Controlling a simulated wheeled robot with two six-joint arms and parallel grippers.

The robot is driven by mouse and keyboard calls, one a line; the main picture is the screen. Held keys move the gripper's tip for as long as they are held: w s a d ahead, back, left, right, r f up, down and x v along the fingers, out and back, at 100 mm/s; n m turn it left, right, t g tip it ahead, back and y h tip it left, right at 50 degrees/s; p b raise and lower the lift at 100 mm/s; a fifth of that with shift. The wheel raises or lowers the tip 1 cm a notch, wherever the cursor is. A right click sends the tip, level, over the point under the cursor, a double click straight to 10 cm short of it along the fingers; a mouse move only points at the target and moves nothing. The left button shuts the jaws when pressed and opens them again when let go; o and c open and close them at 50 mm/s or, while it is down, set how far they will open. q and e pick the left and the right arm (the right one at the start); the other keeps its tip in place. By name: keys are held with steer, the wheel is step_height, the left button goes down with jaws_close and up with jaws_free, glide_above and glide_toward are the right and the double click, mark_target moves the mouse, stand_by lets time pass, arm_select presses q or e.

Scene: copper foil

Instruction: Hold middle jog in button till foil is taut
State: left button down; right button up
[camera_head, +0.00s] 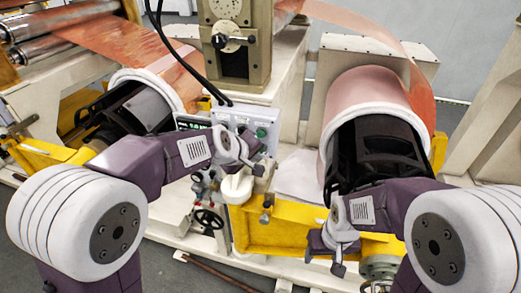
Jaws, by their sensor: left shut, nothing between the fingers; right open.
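My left gripper (258,150) is shut and empty, at the lower front of the box. It covers part of the button face, so I cannot tell whether it touches the middle jog button. Copper foil (372,27) comes over the top and bends down onto the right roll (368,92). Another foil band (112,42) runs to the left roll (172,87). My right gripper (324,252) is open, low in front of the right roll.
A beige machine column (240,65) with black cables stands behind the box. A yellow frame (270,228) lies below. Handwheels (208,220) and a brown bar (225,272) are near the floor. Grey floor shows at lower left.

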stand_by(0.6)
arm_select(q)
steer(key=shift+w+d, duration=0.1)
steer(key=shift+w, duration=0.35)
steer(key=shift+w+d+p, duration=0.15)
steer(key=shift+w+p, duration=0.2)
steer(key=shift+w, duration=0.05)
stand_by(1.8)
steer(key=shift+s, duration=0.15)
steer(key=shift+s+a+b, duration=0.25)
steer(key=shift+s+b, duration=0.1)
steer(key=shift+s, duration=0.3)
steer(key=shift+s, duration=0.1)
